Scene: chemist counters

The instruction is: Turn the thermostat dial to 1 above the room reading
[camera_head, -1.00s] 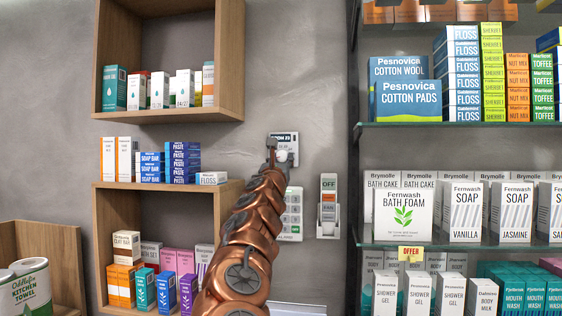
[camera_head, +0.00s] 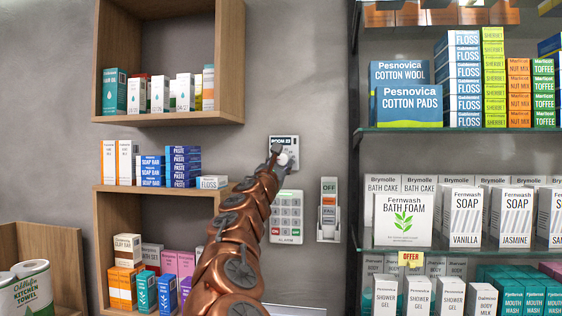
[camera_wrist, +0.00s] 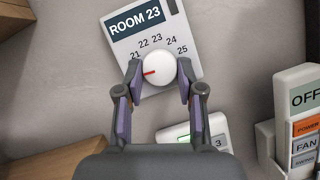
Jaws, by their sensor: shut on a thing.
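The thermostat (camera_wrist: 140,28) is a pale panel on the wall, tilted in the wrist view, with a dark display reading ROOM 23. It also shows in the head view (camera_head: 284,140). Its round white dial (camera_wrist: 162,66) has a red pointer and numbers 21 to 25 arced around it. The pointer aims left, a little below the 21 mark. My gripper (camera_wrist: 160,78) is shut on the dial, one finger on each side. In the head view my gripper (camera_head: 279,156) partly covers the thermostat and dial.
A keypad (camera_head: 287,212) is just below the thermostat. A wall holder with a remote marked OFF and FAN (camera_head: 328,208) is to the right. Wooden shelves with boxes (camera_head: 170,118) are on the left, glass shelves with goods (camera_head: 455,130) on the right.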

